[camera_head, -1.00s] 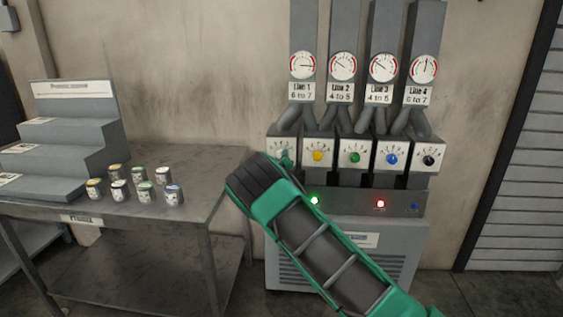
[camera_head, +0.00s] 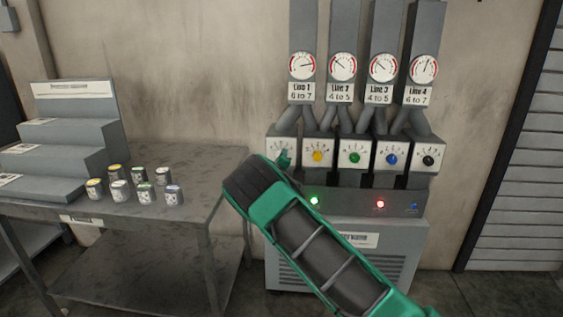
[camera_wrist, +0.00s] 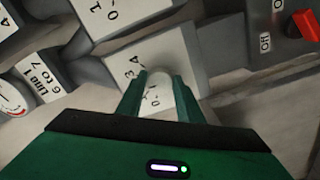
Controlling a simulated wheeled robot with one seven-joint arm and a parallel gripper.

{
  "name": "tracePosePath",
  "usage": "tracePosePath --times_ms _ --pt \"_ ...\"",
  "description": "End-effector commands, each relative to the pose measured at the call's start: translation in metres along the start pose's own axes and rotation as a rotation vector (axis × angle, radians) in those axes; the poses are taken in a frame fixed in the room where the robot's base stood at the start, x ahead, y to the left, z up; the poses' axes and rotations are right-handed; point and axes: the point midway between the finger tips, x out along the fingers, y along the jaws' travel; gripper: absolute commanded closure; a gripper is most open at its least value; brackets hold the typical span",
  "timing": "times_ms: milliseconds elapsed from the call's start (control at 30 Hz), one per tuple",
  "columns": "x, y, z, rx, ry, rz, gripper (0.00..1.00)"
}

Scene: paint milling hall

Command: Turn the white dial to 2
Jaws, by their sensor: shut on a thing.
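The white dial (camera_wrist: 159,80) sits on the face of the leftmost box of the row. In the wrist view it lies between the two green fingers of my gripper (camera_wrist: 160,100), which are shut on it. In the head view my gripper (camera_head: 284,158) reaches the leftmost box (camera_head: 279,145), and the dial itself is mostly hidden there.
Yellow (camera_head: 318,156), green (camera_head: 355,157), blue (camera_head: 391,159) and black (camera_head: 428,160) dials sit to the right. Round gauges (camera_head: 302,66) stand above. A grey table (camera_head: 215,165) with several small paint cans (camera_head: 118,190) is at left. A red switch (camera_wrist: 306,24) shows in the wrist view.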

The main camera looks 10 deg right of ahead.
Motion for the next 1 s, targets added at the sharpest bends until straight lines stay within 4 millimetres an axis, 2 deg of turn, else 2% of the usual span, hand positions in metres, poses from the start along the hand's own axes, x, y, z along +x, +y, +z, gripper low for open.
tracePosePath --times_ms 33,100,467,567,1000 --pt "-0.001 -0.003 -0.002 0.003 0.004 -0.006 0.6" --pt "-0.001 -0.003 -0.002 0.002 0.004 -0.005 0.48" --pt "-0.004 -0.001 -0.002 0.002 0.002 -0.002 0.48" --pt "-0.014 -0.002 -0.001 0.002 0.001 -0.003 0.48" --pt "-0.091 -0.003 -0.001 0.001 0.002 -0.006 0.48"
